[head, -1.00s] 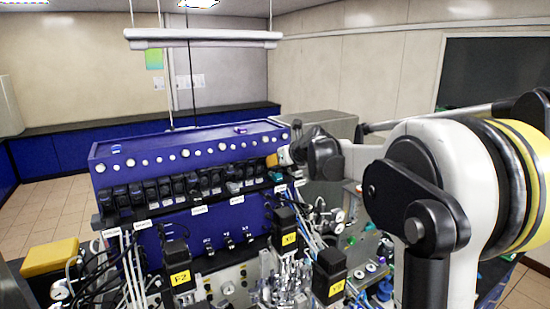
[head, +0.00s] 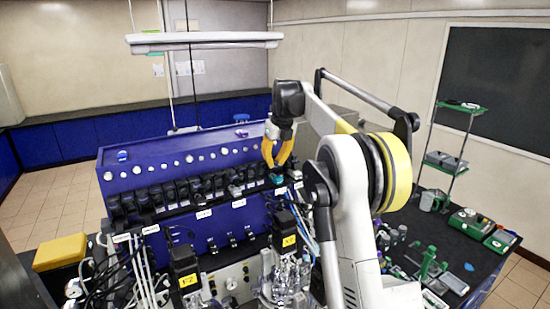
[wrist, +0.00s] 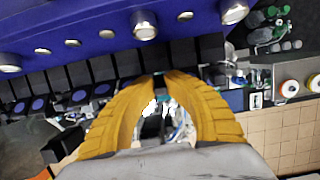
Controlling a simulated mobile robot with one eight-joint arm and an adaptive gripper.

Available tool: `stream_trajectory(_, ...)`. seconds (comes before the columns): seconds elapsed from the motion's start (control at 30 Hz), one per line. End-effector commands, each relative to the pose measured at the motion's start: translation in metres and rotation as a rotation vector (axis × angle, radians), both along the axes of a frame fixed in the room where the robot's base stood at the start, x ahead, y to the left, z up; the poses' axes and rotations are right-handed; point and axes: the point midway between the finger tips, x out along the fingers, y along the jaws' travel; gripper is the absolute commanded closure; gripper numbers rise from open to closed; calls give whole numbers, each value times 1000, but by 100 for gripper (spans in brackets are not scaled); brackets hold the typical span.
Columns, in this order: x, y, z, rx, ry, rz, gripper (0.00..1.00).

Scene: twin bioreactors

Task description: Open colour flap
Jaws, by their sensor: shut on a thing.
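My gripper (head: 276,166) has yellow fingers that point down at the right end of a row of black pump units on the blue bioreactor housing (head: 190,165). A small teal piece shows at its fingertips in the head view, and I take it to be the colour flap (head: 277,180). In the wrist view, the fingers (wrist: 160,76) arch over and come together at the pump row. The gripper is shut on this piece. The fingertips hide most of it, so I cannot tell how far the flap is turned.
A row of white and metal knobs lines the housing's sloping top, close to the fingers. Tubes, glassware and black yellow-labelled motors (head: 184,270) stand in front. A yellow box (head: 60,252) lies at left. A dark bench (head: 440,245) at right holds green-and-grey devices.

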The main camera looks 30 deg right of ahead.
Motion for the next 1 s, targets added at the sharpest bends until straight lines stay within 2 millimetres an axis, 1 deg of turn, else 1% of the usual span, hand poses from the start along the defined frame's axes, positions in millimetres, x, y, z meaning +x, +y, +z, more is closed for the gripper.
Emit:
stream_trajectory(0.2, 0, 0, -2, 0, 54, 1, 100)
stream_trajectory(0.67, -1, 1, -3, 0, 65, 2, 100)
stream_trajectory(0.7, -1, 1, -3, 0, 65, 2, 75)
stream_trajectory(0.73, -1, 1, -3, 1, 64, 2, 66)
stream_trajectory(0.77, -1, 0, -3, 1, 64, 2, 64)
stream_trajectory(1.0, 0, 0, -1, 0, 61, 1, 64)
